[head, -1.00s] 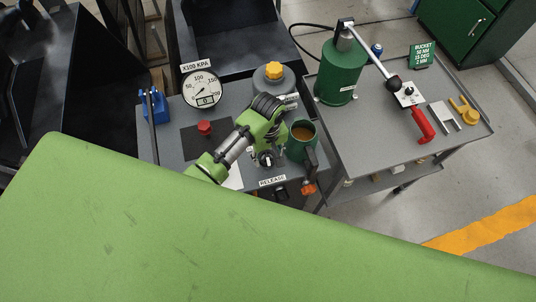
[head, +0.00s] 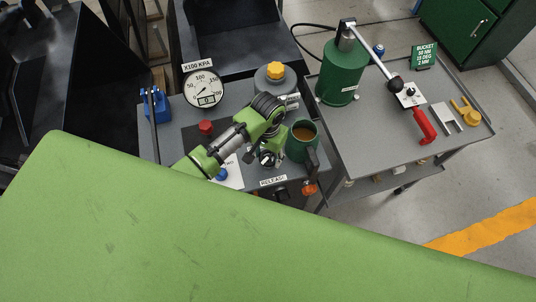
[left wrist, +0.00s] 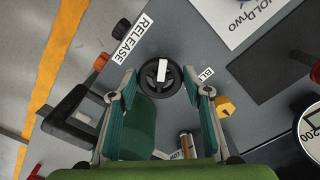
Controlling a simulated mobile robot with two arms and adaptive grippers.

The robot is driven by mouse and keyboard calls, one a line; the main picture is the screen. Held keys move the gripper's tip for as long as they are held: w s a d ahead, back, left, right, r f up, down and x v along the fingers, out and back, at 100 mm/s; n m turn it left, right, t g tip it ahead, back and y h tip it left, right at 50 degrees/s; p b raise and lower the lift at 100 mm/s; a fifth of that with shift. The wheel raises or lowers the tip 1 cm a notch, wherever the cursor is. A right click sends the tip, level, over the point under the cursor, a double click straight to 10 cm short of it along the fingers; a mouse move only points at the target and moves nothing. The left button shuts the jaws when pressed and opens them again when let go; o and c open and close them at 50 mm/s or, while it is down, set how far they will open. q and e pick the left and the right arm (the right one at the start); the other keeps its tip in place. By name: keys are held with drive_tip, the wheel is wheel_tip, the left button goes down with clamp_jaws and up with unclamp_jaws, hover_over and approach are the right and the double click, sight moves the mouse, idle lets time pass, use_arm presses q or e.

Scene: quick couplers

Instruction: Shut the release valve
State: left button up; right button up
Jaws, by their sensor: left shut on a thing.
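The release valve is a black round handwheel with a white bar across it, seen in the left wrist view (left wrist: 161,72) and partly under my gripper in the head view (head: 268,159). The RELEASE label (left wrist: 132,40) is beside it and also shows in the head view (head: 273,181). My left gripper (left wrist: 160,82) has one finger on each side of the wheel and is shut on it. In the head view the gripper (head: 267,149) comes down over the valve, and its wrist hides part of the panel. My right gripper is not in view.
A green mug of brown liquid (head: 302,134) stands close to the gripper. A gauge (head: 204,90), a red knob (head: 206,127) and a yellow-capped reservoir (head: 274,71) share the bench. A green cylinder (head: 341,77) with a lever stands on the right table.

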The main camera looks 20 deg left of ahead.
use_arm(q)
drive_tip(key=m, duration=0.6)
drive_tip(key=shift+a, duration=0.15)
drive_tip(key=m, duration=0.6)
drive_tip(key=shift+w+a+m, duration=0.1)
drive_tip(key=shift+w+m, duration=0.1)
drive_tip(key=shift+m, duration=0.2)
drive_tip(key=m, duration=0.6)
drive_tip(key=shift+w, duration=0.15)
drive_tip(key=m, duration=0.5)
drive_tip(key=shift+m, duration=0.4)
drive_tip(key=o, duration=1.1)
